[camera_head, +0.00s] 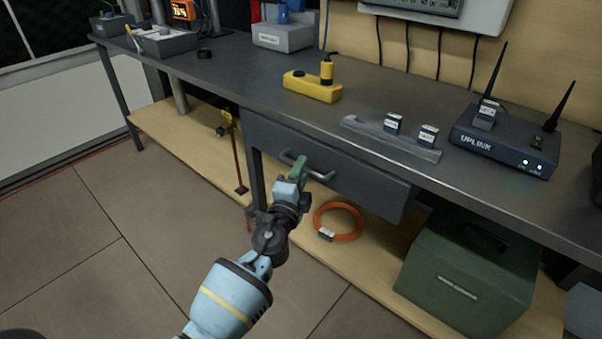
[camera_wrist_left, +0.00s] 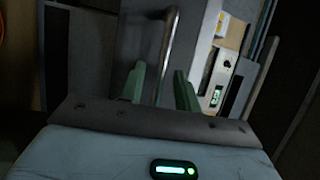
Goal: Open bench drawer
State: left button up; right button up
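The bench drawer (camera_head: 345,180) is a dark grey front under the workbench, and it looks closed. Its grey bar handle (camera_head: 318,175) runs along the front. Whether a finger touches the bar cannot be told. My right gripper is in neither view.
The workbench top (camera_head: 240,75) carries a yellow device (camera_head: 313,86), a grey rail (camera_head: 390,140) and a router (camera_head: 503,140). On the shelf below are an orange cable coil (camera_head: 316,222) and a green case (camera_head: 465,280). Open floor (camera_head: 110,230) lies at left.

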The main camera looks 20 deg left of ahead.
pick_arm(q)
jog(key=shift+c, duration=0.2)
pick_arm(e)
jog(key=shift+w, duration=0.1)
pick_arm(q)
grip_shut()
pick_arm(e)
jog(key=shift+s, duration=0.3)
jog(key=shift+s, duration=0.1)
